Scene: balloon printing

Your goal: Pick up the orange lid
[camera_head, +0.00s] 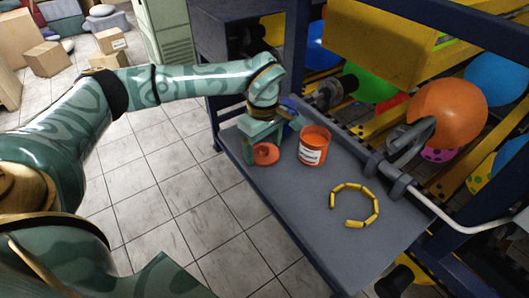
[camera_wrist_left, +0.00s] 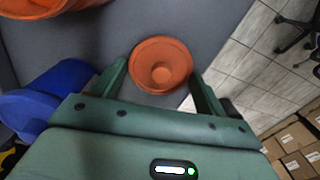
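The orange lid (camera_head: 266,154) is a round orange disc with a raised centre, near the left edge of the grey table (camera_head: 370,245). My left gripper (camera_head: 262,143) is just above it, pointing down. In the left wrist view the lid (camera_wrist_left: 160,65) shows between the two spread fingers of my left gripper (camera_wrist_left: 158,72). The fingers are open around or over it; whether they touch it cannot be told. An open orange container with a white label (camera_head: 312,147) stands upright to the right. My right gripper is not in view.
A blue object (camera_head: 291,113) is behind the gripper; it also shows in the left wrist view (camera_wrist_left: 45,97). A ring of yellow pieces (camera_head: 374,206) lies on the table. A machine with balloons, including an orange one (camera_head: 450,110), borders the table's right side.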

